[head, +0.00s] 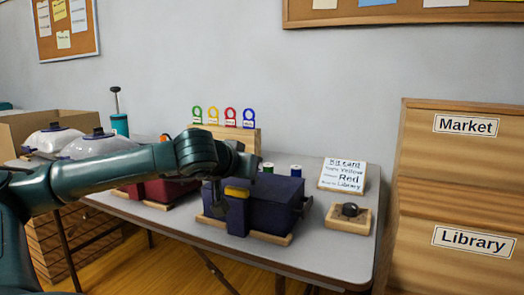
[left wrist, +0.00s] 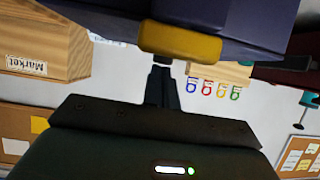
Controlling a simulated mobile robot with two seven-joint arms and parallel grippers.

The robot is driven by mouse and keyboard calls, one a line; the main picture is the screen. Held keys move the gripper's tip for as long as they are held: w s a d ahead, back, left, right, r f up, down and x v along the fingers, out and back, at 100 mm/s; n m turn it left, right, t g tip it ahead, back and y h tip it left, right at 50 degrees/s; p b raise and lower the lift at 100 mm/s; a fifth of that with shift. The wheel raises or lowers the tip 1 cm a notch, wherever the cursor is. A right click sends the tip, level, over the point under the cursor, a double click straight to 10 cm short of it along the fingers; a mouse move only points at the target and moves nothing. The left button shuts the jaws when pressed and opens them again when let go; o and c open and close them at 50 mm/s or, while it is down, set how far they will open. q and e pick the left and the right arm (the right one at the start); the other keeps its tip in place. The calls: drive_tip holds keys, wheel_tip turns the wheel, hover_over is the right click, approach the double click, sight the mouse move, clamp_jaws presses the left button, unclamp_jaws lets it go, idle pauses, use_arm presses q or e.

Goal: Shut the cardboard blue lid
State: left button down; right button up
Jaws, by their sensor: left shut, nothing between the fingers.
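The dark blue box (head: 270,205) stands on a wooden base on the table, with a yellow handle or tab (head: 237,191) at its front. The box (left wrist: 255,20) and the yellow part (left wrist: 180,42) also show at the top of the left wrist view. I cannot tell how far its lid is from closed, as my arm covers part of the top. My left gripper (head: 216,200) points down at the box's front left, close to the yellow part. In the left wrist view, its fingers (left wrist: 162,75) are together and empty, just by the yellow part. My right gripper is not in view.
A red box (head: 150,190) stands left of the blue box, partly behind my arm. A wooden rack with coloured rings (head: 230,117) is behind. A sign (head: 342,175) and a wooden block with a black knob (head: 349,214) are right. Market and Library crates (head: 415,180) stand beyond the table.

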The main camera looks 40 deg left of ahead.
use_arm(q)
drive_tip(key=shift+s+d+f+g+p, duration=0.15)
drive_tip(key=shift+f+g+p, duration=0.2)
drive_tip(key=shift+f, duration=0.2)
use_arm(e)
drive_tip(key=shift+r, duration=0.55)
use_arm(q)
wheel_tip(320, 180, up, 5)
drive_tip(key=p, duration=0.3)
drive_tip(key=shift+s+d+f+b, duration=0.15)
drive_tip(key=shift+s+f+b, duration=0.3)
drive_tip(key=shift+b, duration=0.15)
drive_tip(key=s+f, duration=0.1)
drive_tip(key=s, duration=0.1)
drive_tip(key=s+d+f+b, duration=0.1)
drive_tip(key=s, duration=0.2)
drive_tip(key=s+d+f+b, duration=0.1)
drive_tip(key=s, duration=0.1)
drive_tip(key=shift+s+d, duration=0.25)
drive_tip(key=shift+s, duration=0.15)
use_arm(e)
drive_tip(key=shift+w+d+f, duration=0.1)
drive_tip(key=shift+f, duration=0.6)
